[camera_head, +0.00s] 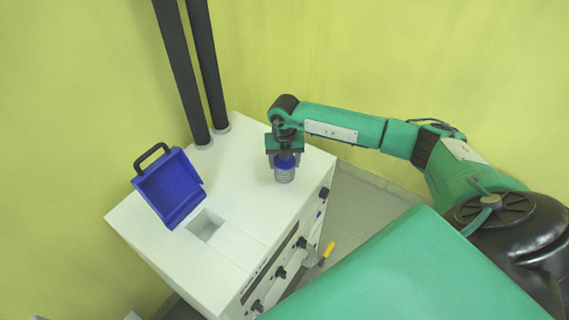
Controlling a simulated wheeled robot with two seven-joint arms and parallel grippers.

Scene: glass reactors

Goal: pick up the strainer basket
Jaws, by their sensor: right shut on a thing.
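The strainer basket (285,175) is a small grey cylinder with a blue top, at the right part of the white cabinet's top. My right gripper (285,159) reaches down over it from above and is shut on its blue top. The basket looks upright; I cannot tell whether its bottom touches the cabinet top. The gripper's fingertips are small and partly hidden here. My left gripper does not show.
The white cabinet (142,220) has a square opening (205,225) in its top, with a blue lid (170,188) with a black handle standing open beside it. Two dark columns (190,70) rise at the back. Black knobs and a yellow-handled lever (328,251) are on the front side.

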